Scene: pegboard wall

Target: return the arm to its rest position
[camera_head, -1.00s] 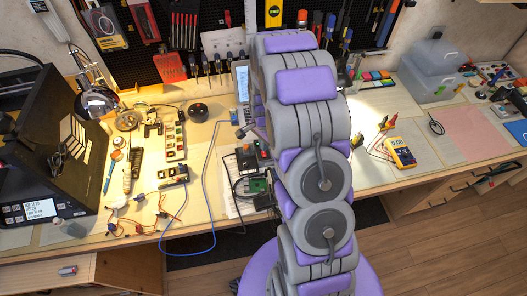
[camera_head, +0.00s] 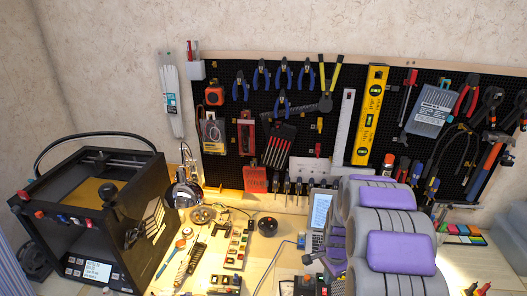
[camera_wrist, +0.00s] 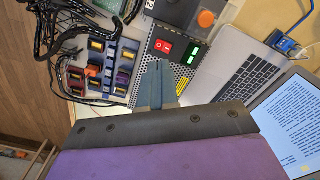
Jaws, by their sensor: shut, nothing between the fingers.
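My gripper (camera_wrist: 157,84) shows in the wrist view as two grey-blue fingers closed together, with nothing between them. They point away from the purple and dark wrist housing and lie in front of a perforated metal box (camera_wrist: 175,62) with red and green switches. In the head view my purple and grey arm is folded at the lower right, in front of the bench. My fingertips cannot be made out clearly there.
In the head view, a black 3D printer (camera_head: 90,215) stands left on the bench. A tool-hung pegboard (camera_head: 330,150) fills the wall behind.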

